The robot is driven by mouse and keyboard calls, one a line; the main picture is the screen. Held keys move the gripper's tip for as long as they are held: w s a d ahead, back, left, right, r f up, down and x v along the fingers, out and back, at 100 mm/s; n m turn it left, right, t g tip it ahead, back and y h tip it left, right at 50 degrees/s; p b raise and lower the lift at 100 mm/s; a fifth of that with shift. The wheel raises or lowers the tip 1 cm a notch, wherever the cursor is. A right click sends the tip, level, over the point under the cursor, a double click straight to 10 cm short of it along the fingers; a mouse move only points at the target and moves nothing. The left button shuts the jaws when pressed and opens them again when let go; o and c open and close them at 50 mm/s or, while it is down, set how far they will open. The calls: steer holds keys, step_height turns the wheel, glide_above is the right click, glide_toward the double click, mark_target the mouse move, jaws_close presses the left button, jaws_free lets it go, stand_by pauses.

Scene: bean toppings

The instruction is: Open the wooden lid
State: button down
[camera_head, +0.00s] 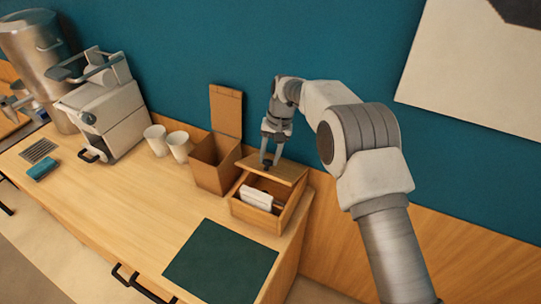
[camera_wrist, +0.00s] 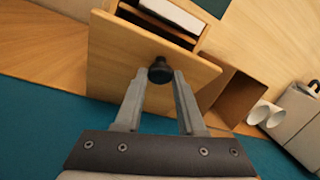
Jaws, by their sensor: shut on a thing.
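The wooden lid (camera_head: 286,171) is a flat light-wood panel with a small dark knob (camera_wrist: 160,70). It is above the back of a small wooden box (camera_head: 252,216), and the box's front part is uncovered. A white item (camera_head: 256,197) shows inside the box. My gripper (camera_head: 270,163) reaches down onto the lid, with its fingertips shut on the dark knob. In the wrist view the lid (camera_wrist: 113,62) fills the middle, and the box is partly hidden behind it. I cannot tell whether the lid touches the box.
Just left, a taller wooden box (camera_head: 211,172) stands with its flap upright. White cups (camera_head: 178,146) and a coffee machine (camera_head: 108,115) are farther left. A dark green mat (camera_head: 220,262) lies in front. The blue wall is close behind.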

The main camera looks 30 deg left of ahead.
steer(key=shift+w+a+r+g+p, duration=0.1)
steer(key=shift+w+r+g+p, duration=0.55)
steer(key=shift+w+r+g, duration=0.15)
steer(key=shift+w, duration=0.2)
stand_by(0.3)
steer(key=c, duration=0.5)
jaws_free()
steer(key=shift+r, duration=0.1)
steer(key=shift+r, duration=0.2)
steer(key=w+d+r+b, duration=0.1)
steer(key=d+r, duration=0.2)
steer(key=w+d+r+b, duration=0.1)
steer(key=d+r+b, duration=0.1)
steer(key=d+r, duration=0.2)
steer(key=w+d+r+b, duration=0.1)
steer(key=d+r, duration=0.2)
steer(key=d, duration=0.1)
steer(key=shift+d+r+b, duration=0.15)
steer(key=shift+r+b, duration=0.1)
steer(key=shift+b, duration=0.05)
